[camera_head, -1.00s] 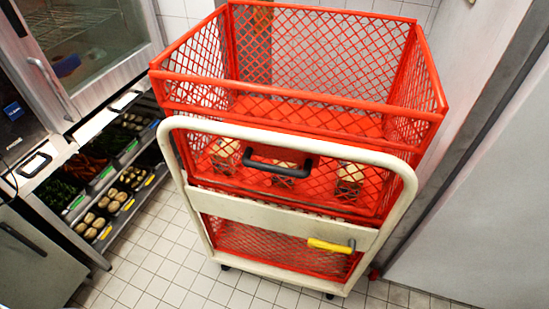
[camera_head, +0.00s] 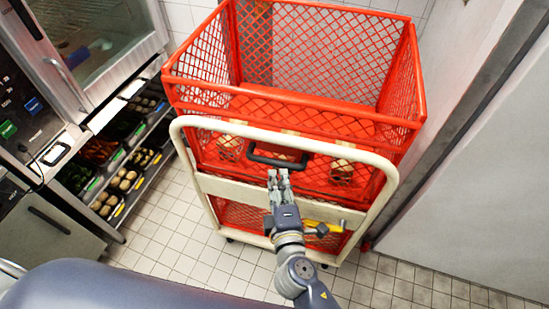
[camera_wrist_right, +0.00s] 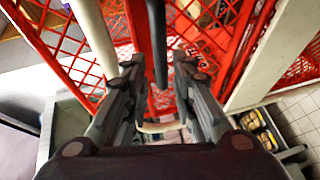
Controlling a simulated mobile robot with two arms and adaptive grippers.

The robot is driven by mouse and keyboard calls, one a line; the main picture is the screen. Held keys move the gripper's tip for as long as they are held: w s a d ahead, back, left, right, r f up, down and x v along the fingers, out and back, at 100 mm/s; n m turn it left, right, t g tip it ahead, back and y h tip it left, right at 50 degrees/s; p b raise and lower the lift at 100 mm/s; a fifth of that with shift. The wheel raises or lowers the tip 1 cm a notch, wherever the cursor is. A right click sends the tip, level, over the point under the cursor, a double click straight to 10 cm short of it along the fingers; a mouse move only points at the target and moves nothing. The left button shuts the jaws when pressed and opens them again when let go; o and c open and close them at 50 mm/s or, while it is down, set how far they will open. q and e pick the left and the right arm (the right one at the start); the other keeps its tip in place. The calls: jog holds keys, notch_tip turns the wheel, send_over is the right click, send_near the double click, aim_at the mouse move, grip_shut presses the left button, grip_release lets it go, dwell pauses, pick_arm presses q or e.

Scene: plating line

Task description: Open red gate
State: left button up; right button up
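The red gate (camera_head: 312,178) is the mesh panel on the front of the red cage trolley (camera_head: 300,98). It looks shut. A black handle (camera_head: 278,158) sits across its upper part. My right gripper (camera_head: 279,176) is just below and in front of this handle. In the right wrist view, the two fingers of my right gripper (camera_wrist_right: 158,68) are apart, and the black handle (camera_wrist_right: 156,35) appears as a bar in the gap between them. I cannot tell whether they touch it. My left gripper is not in view.
A cream tubular push frame (camera_head: 390,190) surrounds the gate, with a yellow lever (camera_head: 336,227) low on the right. Several vegetable trays (camera_head: 122,180) stand on shelves at the left. A grey wall panel (camera_head: 470,190) is at the right. The tiled floor in front is clear.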

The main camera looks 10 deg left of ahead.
aim_at(275, 165)
jog(key=p+x, duration=0.1)
jog(key=x, duration=0.7)
jog(key=shift+w, duration=0.15)
jog(key=shift+c, duration=0.3)
grip_shut()
